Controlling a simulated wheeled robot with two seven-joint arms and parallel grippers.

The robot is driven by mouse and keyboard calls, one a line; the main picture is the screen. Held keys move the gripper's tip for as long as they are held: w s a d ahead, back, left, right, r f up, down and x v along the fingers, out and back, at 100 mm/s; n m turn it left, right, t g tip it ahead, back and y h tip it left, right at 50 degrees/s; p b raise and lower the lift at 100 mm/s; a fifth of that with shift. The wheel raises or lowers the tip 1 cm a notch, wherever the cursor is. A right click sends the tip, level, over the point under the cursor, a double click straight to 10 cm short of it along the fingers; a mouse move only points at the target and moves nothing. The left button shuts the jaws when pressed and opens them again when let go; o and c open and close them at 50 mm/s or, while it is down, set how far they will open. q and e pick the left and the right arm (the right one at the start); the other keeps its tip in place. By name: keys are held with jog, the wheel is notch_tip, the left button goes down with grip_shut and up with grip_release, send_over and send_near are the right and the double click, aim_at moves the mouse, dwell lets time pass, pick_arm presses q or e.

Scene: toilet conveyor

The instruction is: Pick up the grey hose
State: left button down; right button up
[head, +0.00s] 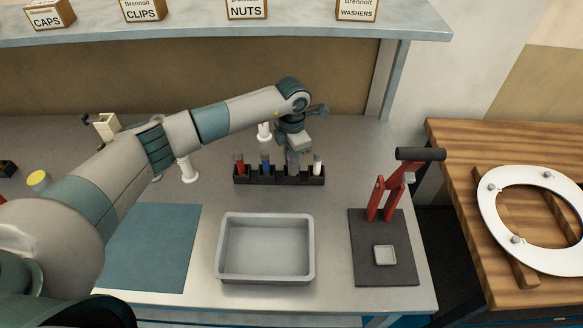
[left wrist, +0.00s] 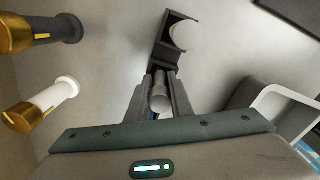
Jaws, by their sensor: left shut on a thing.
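The grey hose (left wrist: 159,96) is a short pale grey cylinder, seen end-on between the fingers in the left wrist view. My left gripper (left wrist: 158,93) is shut on it. In the head view my left gripper (head: 292,162) points down at the black rack (head: 280,181), between a blue hose (head: 265,163) and a white hose (head: 317,164). A red hose (head: 240,164) stands at the rack's left end. The fingers mostly hide the grey hose in the head view, so I cannot tell whether it is still seated. My right gripper is not in view.
A grey metal tray (head: 222,262) stands in front of the rack. A red hand press (head: 384,198) on a dark base stands right of the tray. A teal mat (head: 155,250) lies at left. White fittings (head: 188,170) stand left of the rack. A shelf (head: 200,27) runs above.

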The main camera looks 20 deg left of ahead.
pick_arm(q)
jog(key=shift+w+r+b, duration=0.1)
jog(key=shift+r+b, duration=0.25)
jog(key=shift+r, duration=0.1)
notch_tip(320, 180, up, 8)
jog(key=b, duration=0.3)
jog(key=shift+r+b, duration=0.15)
jog(key=shift+b, duration=0.2)
jog(key=shift+r, duration=0.4)
